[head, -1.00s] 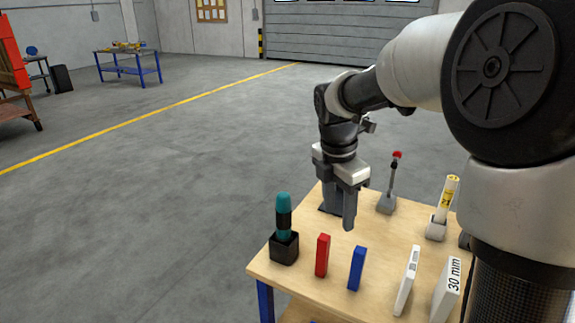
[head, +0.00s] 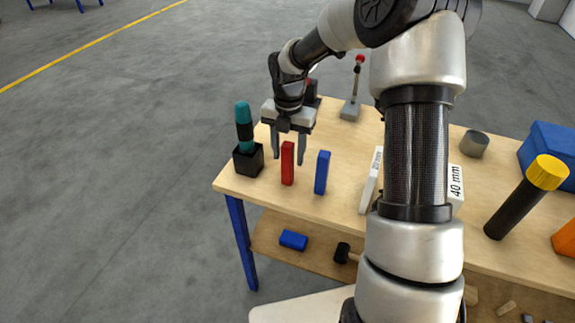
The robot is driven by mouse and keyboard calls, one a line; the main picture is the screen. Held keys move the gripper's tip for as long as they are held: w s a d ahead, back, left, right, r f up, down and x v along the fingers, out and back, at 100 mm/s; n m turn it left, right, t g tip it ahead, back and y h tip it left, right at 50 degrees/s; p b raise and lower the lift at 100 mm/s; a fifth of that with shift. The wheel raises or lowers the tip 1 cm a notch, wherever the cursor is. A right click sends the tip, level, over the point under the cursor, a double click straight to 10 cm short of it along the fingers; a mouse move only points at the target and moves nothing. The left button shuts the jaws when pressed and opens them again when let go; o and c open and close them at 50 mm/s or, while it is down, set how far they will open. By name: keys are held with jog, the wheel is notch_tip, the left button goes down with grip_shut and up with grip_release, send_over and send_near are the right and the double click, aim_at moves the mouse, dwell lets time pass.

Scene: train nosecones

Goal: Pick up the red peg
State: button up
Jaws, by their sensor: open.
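The red peg (head: 287,164) is a flat upright block near the front left of the wooden table (head: 330,202). My gripper (head: 288,158) is open, with its fingers pointing down. In the picture its two fingers appear to the left and right of the red peg's upper part. The peg shows in front of the space between them. I cannot tell whether the fingers are around the peg or behind it. No contact with the peg is visible.
A blue peg (head: 322,173) stands close to the right. A teal-handled tool in a black holder (head: 248,160) stands close to the left. White marked blocks (head: 370,183) are farther right, partly behind my arm. A grey stand with a red-topped lever (head: 351,108) is behind.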

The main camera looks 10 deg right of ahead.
aim_at(287, 168)
jog(key=shift+s+a+f, duration=0.1)
jog(key=shift+f, duration=1.4)
jog(key=shift+s+a+f, duration=0.1)
jog(key=shift+f, duration=1.35)
jog(key=shift+w, duration=0.1)
grip_shut()
